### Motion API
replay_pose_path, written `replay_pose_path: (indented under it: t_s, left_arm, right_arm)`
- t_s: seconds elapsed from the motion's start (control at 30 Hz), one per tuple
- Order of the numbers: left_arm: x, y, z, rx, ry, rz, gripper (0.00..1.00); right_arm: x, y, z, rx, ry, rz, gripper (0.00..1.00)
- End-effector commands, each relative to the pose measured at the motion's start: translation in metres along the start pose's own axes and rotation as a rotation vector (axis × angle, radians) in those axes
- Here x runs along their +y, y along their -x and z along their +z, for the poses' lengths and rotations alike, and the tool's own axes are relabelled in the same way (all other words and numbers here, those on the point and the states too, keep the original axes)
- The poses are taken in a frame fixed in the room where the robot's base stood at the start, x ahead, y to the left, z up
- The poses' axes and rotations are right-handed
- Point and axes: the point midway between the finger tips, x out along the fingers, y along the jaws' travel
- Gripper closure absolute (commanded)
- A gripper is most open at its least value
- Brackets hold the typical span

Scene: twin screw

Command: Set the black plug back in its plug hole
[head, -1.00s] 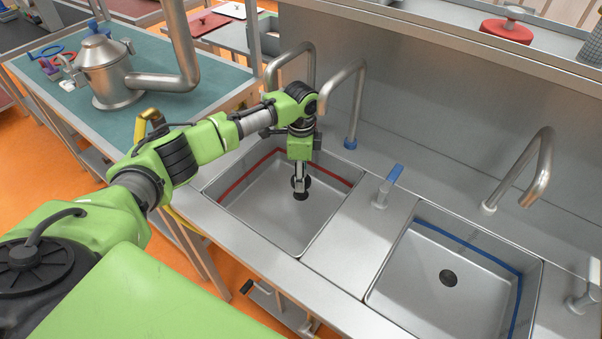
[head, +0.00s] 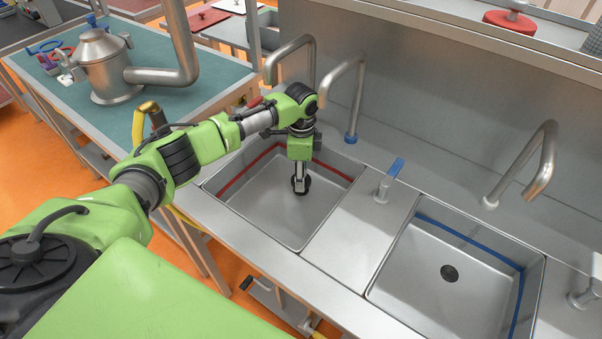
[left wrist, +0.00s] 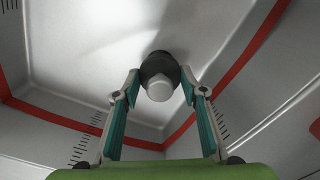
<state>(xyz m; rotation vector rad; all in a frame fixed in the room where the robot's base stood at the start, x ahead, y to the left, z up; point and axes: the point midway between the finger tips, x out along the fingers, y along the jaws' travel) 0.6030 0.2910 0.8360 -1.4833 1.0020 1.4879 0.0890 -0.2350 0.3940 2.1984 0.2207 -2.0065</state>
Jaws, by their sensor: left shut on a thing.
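The black plug (head: 300,190) is in the left sink with the red stripe (head: 232,190). My left gripper (head: 300,179) points down into this sink and is shut on the plug. In the left wrist view, the fingertips of my left gripper (left wrist: 160,84) are on either side of the plug's grey knob, with the black plug (left wrist: 155,62) behind it. The sink's plug hole is hidden behind the plug and fingers. I cannot tell whether the plug is seated in the hole or just above it. My right gripper is not in view.
A tap with a blue base (head: 351,137) and a blue-handled lever (head: 390,180) stand beside the left sink. A metal pot (head: 108,75) stands on the teal table.

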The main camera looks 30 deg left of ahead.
Motion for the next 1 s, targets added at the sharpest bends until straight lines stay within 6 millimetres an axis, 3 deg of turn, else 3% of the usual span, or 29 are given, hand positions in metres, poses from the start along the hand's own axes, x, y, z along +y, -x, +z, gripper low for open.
replay_pose_path:
  t_s: [1.0]
  left_arm:
    - [0.0,-0.019,0.001,-0.001,0.002,0.0,0.87]
  right_arm:
    - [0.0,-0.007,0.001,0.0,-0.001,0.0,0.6]
